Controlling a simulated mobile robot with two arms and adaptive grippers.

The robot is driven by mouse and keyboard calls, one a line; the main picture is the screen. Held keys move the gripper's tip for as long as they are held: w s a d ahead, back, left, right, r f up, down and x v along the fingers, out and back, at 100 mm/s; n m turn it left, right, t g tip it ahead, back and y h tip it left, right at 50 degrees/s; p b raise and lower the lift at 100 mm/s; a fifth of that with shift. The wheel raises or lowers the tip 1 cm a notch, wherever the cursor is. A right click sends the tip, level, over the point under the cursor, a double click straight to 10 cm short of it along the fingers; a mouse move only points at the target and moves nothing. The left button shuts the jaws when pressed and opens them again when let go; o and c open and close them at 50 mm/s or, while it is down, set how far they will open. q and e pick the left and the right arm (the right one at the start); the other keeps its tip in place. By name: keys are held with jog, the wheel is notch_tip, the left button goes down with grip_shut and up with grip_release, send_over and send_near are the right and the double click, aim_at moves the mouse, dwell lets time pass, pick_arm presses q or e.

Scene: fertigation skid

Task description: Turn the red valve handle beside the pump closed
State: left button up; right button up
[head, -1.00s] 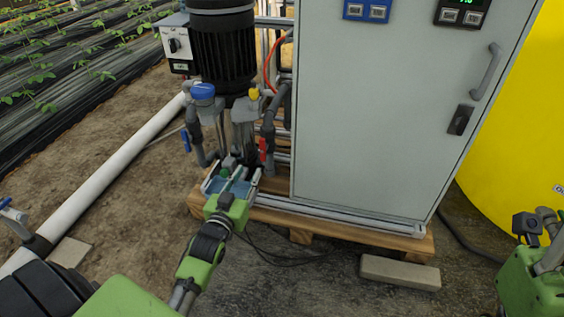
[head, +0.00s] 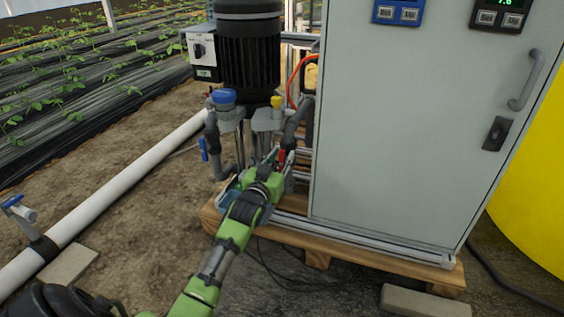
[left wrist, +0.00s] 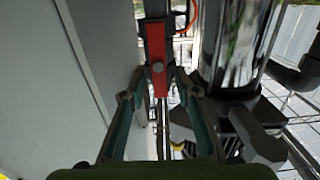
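The red valve handle (head: 282,156) shows as a small upright red piece beside the pump's grey pipes, left of the cabinet. In the left wrist view the red handle (left wrist: 157,60) is large, with a bolt in its face. My left gripper (head: 272,165) is at the handle, its arm reaching in from below. In the left wrist view its two fingers (left wrist: 159,78) are open, one on each side of the handle, with narrow gaps appearing between them and it. The valve body is mostly hidden. My right gripper is out of view.
The black pump motor (head: 248,55) stands behind the gripper. The grey cabinet (head: 405,130) is close on the right. A blue-handled valve (head: 204,149) and grey pipes stand left. The wooden pallet (head: 318,258) lies below. A white pipe (head: 120,185) crosses the bare soil.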

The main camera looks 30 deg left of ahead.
pick_arm(q)
jog(key=shift+w, duration=0.25)
grip_shut()
